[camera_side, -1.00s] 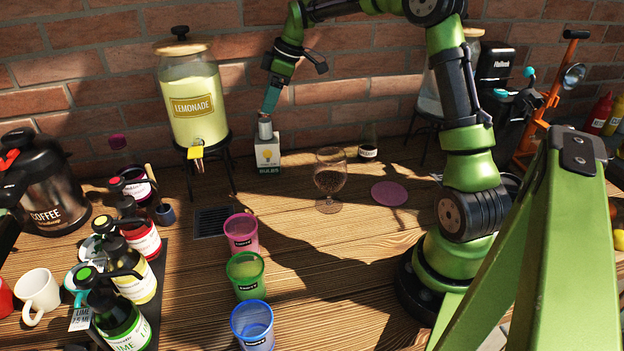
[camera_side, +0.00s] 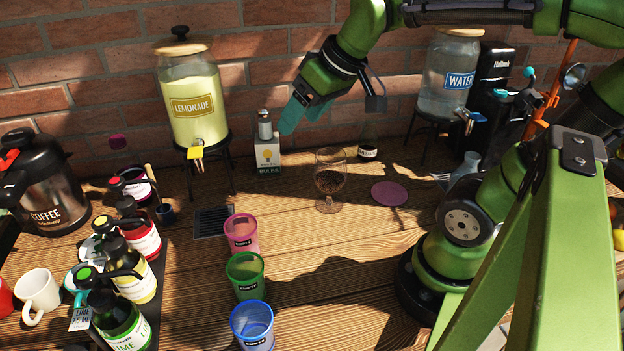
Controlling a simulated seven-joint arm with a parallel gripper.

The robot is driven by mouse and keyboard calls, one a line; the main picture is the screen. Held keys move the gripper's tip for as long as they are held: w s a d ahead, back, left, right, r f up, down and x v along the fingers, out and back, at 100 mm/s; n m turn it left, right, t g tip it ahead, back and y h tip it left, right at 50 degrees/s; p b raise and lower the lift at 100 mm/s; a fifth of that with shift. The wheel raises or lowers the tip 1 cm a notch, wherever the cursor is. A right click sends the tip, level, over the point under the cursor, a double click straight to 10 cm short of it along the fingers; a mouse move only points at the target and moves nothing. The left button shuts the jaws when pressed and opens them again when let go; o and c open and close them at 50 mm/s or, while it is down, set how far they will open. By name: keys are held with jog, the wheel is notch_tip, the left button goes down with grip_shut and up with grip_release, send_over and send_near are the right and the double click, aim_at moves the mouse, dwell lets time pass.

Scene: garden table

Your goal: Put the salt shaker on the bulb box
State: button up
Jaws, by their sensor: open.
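The salt shaker (camera_side: 265,126), a small clear shaker with a metal top, stands upright on the bulb box (camera_side: 267,155). The box is white with a yellow bulb picture and a green "BULBS" strip, and it stands on the table near the brick wall. My gripper (camera_side: 294,117), with teal fingers, is open and empty just right of the shaker, and it appears apart from it.
The lemonade dispenser (camera_side: 193,100) stands left of the box. A stemmed glass (camera_side: 330,183), a small dark bottle (camera_side: 368,144) and a pink coaster (camera_side: 389,193) are to the right. Pink, green and blue cups (camera_side: 252,325) stand in front. The water dispenser (camera_side: 447,80) is at the back right.

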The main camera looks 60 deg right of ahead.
jog(key=s+a+f+m+t+y, duration=0.1)
jog(key=s+a+f+m, duration=0.1)
jog(key=s, duration=0.3)
jog(key=shift+s+f+m, duration=0.3)
jog(key=shift+s, duration=0.1)
